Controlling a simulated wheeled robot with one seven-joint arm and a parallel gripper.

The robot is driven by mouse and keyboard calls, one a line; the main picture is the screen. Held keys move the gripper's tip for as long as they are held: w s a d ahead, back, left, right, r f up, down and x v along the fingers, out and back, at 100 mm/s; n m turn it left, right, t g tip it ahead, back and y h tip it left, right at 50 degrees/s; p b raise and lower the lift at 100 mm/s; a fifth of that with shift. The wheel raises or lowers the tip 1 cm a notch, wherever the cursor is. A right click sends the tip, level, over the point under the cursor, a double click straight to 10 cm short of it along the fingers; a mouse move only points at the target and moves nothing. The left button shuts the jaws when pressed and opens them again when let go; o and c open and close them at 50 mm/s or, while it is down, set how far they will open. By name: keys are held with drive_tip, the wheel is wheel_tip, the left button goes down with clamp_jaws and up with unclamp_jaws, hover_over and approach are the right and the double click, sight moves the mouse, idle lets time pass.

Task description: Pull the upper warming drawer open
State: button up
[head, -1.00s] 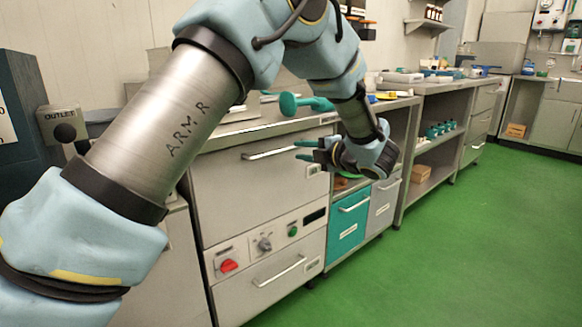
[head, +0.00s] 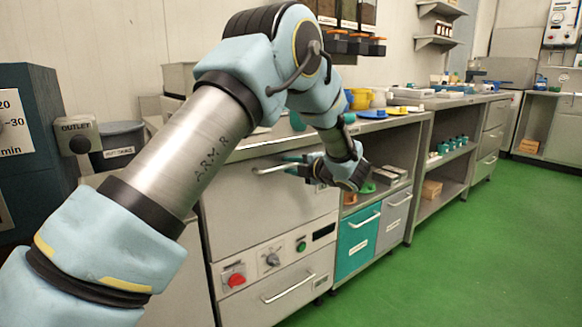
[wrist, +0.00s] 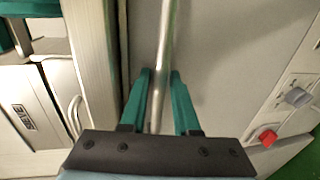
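The upper warming drawer (head: 262,218) is a plain grey front on the steel cabinet, and it looks shut. Its bar handle (head: 268,170) runs along the top of the front. My gripper (head: 288,164) is at the right part of this handle. In the wrist view the handle (wrist: 163,45) passes between the two teal fingers of my gripper (wrist: 159,78). The fingers are apart, with some gap beside the bar, so they are around it and not clamped. My wrist hides the upper right corner of the drawer front.
Below the drawer is a control panel with a red knob (head: 236,280), and under it a lower drawer handle (head: 288,289). A teal drawer (head: 352,245) and a grey one (head: 393,220) stand to the right. The green floor (head: 470,270) in front is clear.

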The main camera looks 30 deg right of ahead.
clamp_jaws()
idle(1.4)
